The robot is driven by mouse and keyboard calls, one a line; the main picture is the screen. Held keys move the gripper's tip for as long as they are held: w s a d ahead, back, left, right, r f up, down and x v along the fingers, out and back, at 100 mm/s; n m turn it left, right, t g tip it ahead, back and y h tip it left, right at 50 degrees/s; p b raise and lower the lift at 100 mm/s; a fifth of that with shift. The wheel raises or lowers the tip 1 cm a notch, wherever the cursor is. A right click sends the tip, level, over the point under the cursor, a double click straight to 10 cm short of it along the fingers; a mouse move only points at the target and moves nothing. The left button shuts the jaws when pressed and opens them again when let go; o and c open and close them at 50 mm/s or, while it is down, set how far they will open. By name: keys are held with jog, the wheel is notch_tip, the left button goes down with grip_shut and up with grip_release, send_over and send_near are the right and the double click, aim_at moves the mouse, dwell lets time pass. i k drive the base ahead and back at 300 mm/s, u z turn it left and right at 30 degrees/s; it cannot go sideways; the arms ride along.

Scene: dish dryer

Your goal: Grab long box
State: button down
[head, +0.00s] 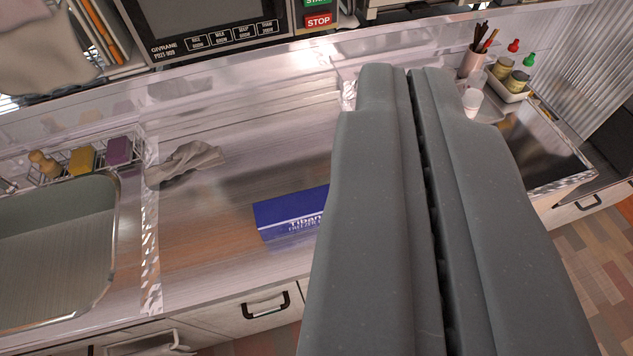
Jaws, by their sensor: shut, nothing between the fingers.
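My gripper (404,72) is large and grey in the foreground, right of centre. Its two fingers are pressed together with only a thin dark seam between them, and it is empty. It appears above the counter, apart from the box, though the exact height is hard to tell.
A sink (62,255) is at the left, with a wire rack (84,160) of sponges behind it. A crumpled cloth (185,163) lies on the counter. A microwave (215,25) is above. Cups and jars (503,68) stand at the right beside a dark hob (545,145).

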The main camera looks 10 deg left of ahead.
aim_at(280, 216)
jog(key=z, duration=2.25)
jog(key=k, duration=1)
jog(key=u, duration=1.65)
jog(key=i, duration=0.9)
jog(key=z, duration=0.05)
